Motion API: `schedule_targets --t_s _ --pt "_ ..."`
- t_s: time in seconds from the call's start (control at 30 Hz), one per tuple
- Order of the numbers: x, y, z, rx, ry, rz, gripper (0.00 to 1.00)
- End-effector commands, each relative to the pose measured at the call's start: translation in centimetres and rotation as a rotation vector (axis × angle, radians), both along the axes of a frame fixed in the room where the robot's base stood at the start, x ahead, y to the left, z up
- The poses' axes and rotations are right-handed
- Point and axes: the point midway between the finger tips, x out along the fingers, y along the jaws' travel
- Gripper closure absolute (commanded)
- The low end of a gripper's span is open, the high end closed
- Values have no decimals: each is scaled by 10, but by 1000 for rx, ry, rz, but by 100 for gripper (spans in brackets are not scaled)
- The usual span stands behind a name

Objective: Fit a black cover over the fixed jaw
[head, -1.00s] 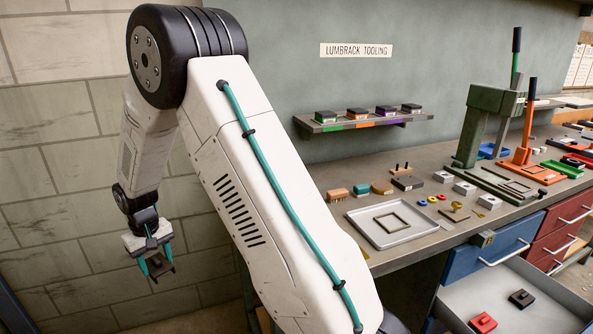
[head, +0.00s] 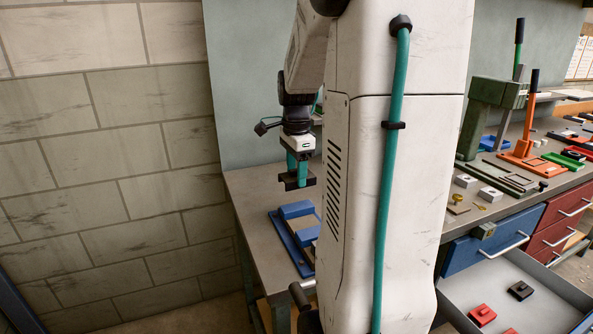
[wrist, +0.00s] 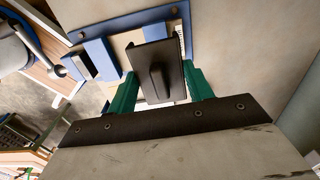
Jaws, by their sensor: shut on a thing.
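My gripper (head: 296,172) is shut on a black cover (head: 293,182), held above the left end of the bench. In the wrist view the black cover (wrist: 156,72) sits between the teal fingers (wrist: 160,92), with a raised rib along its middle. Below it is a blue fixture (wrist: 118,28) with a blue block (wrist: 100,58) to the left of the cover. In the head view the blue fixture (head: 285,240) lies on the bench below my gripper, partly behind my arm. The cover appears apart from the fixture. I cannot tell which part is the fixed jaw.
The grey bench (head: 255,195) has bare room left of the fixture. A green press (head: 487,115) and an orange press (head: 527,140) stand at right. An open drawer (head: 540,285) holds a red piece (head: 482,315) and a black piece (head: 521,290). A block wall is at left.

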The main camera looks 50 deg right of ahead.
Motion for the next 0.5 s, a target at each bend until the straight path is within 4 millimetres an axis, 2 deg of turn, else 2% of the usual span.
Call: schedule_targets --t_s 0.17,0.5 --pt "-3 -1 -7 1 2 -19 72" --pt "-2 -1 -39 1 1 -15 72"
